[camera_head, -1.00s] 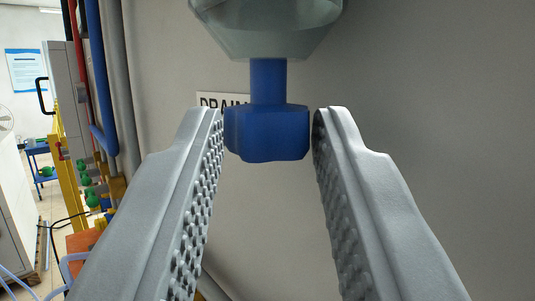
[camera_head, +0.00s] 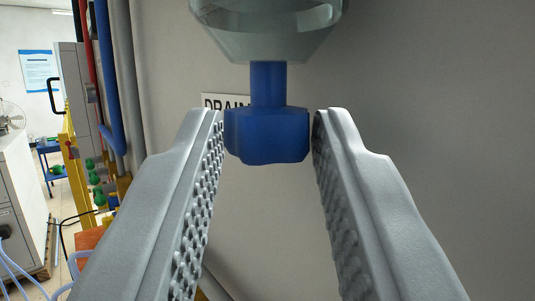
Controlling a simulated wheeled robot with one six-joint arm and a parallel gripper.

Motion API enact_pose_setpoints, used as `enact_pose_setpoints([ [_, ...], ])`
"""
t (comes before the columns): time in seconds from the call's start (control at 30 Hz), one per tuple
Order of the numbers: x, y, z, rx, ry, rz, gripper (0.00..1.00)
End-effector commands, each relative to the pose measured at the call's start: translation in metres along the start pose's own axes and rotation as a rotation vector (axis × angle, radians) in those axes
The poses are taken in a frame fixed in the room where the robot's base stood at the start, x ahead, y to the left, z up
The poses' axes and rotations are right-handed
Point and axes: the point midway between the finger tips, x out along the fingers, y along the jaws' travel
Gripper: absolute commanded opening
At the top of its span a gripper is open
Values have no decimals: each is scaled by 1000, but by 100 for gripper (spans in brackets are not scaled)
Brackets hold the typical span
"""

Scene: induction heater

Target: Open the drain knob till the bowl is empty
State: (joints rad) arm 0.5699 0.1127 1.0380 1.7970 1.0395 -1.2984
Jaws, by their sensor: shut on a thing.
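The blue drain knob (camera_head: 267,136) hangs on a blue stem below the bowl (camera_head: 268,36). The bowl is greenish, see-through glass and narrows toward the stem; only its lower part is in view. My gripper (camera_head: 267,125) has its two ribbed grey fingers on either side of the knob, the tips against or very close to its left and right faces. It is shut on the knob. A white "DRAIN" label (camera_head: 222,101) is on the grey wall behind, its right part hidden by the knob and stem. I cannot tell how much liquid the bowl holds.
Blue, red and grey pipes (camera_head: 107,85) run down at the left. Past them are a blue cart (camera_head: 50,160), several green knobs (camera_head: 97,180), a white cabinet (camera_head: 20,195) and a wall poster (camera_head: 38,72). The grey wall fills the right side.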

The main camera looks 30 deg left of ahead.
Motion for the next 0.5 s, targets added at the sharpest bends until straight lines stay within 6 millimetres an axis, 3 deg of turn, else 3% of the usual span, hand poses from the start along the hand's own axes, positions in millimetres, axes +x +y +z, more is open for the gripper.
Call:
enact_pose_setpoints([
  [0.4, 0, 0, -2, -2, 3, 2, 6],
  [0.43, 0, 0, -2, -1, 3, 2, 33],
  [0.5, 0, 0, -2, -1, 3, 2, 46],
])
